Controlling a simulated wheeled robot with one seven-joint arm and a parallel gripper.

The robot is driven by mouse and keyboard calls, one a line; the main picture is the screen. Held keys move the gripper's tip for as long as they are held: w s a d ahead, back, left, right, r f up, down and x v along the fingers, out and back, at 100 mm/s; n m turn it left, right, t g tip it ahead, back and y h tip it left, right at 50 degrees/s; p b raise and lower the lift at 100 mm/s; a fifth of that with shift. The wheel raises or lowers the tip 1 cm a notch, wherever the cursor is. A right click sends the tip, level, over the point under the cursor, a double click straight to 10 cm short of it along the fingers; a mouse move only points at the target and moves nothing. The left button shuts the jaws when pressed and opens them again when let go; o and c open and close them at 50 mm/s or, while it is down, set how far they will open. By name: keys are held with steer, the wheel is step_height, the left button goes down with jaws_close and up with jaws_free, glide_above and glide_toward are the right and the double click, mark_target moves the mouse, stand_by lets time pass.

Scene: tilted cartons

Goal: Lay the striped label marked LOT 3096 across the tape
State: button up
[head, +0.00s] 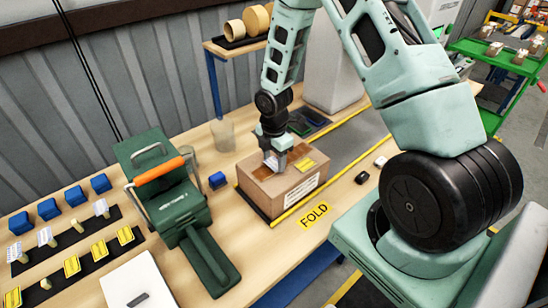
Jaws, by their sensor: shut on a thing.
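A cardboard carton (262,186) sits on the table, with a strip of brown tape (296,153) across its top. My gripper (273,156) is over the carton's top, fingers down. It is shut on a small pale label (271,164) at or just above the tape; I cannot tell whether the label touches the carton. The lettering and any stripes on it are too small to read, and the fingers hide part of it. A yellow label (305,165) lies on the carton top, right of my gripper. A white printed label is on the carton's front side.
Two dark strips at the left hold white labels (46,236) and yellow labels (72,266) with small pegs. A green press (165,180) with an orange handle stands between them and the carton. Blue blocks (76,196), a clear cup (223,135) and a FOLD sign (314,215) are nearby.

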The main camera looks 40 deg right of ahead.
steer(key=shift+f+b, duration=0.35)
steer(key=shift+f, duration=0.1)
stand_by(0.9)
steer(key=o, duration=1.3)
steer(key=shift+r+p, duration=3.1)
steer(key=shift+r, duration=0.5)
steer(key=shift+a, duration=0.1)
